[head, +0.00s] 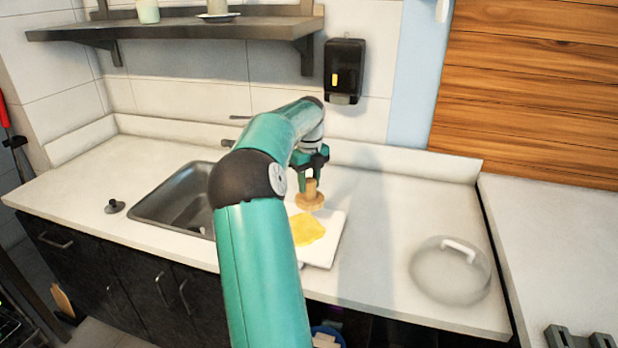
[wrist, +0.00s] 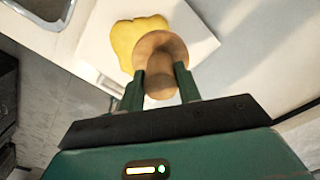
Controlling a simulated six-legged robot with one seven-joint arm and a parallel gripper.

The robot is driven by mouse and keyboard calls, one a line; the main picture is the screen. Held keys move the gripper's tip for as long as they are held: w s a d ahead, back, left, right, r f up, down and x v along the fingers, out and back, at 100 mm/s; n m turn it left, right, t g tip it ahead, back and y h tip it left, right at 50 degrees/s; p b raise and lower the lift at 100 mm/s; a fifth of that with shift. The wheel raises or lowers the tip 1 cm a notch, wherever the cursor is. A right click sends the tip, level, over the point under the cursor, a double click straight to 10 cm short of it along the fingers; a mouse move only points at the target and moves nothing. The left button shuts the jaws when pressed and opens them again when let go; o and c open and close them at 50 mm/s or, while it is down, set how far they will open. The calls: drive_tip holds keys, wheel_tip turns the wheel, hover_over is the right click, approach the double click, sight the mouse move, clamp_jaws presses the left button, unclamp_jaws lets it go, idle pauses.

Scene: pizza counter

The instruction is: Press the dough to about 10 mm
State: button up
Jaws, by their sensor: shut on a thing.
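The dough (head: 307,229) is a flat, uneven yellow piece on a white board (head: 326,250); it also shows in the wrist view (wrist: 137,36). My gripper (head: 311,172) is shut on the handle of a wooden press (head: 310,201) with a round base. In the wrist view the press (wrist: 160,52) stands between my two green fingers (wrist: 160,88) and overlaps the near right part of the dough. In the head view the press is behind the dough, over the far part of the board. I cannot tell whether its base touches anything. My arm hides the left of the board.
A metal sink (head: 175,200) is left of the board, with a dark stopper (head: 115,206) beside it. A clear domed lid (head: 451,270) with a white handle lies on the right of the counter. A dark dispenser (head: 344,71) and a shelf (head: 180,27) are on the wall.

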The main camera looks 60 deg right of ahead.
sight(309, 201)
drive_tip(key=shift+s+a+f, duration=0.15)
drive_tip(key=shift+a, duration=0.2)
wheel_tip(309, 201, down, 2)
drive_tip(key=shift+d+f, duration=0.15)
drive_tip(key=shift+f, duration=0.05)
drive_tip(key=shift+s+f, duration=0.1)
drive_tip(key=shift+f, duration=1.15)
drive_tip(key=shift+f, duration=0.75)
drive_tip(key=shift+r, duration=3.8)
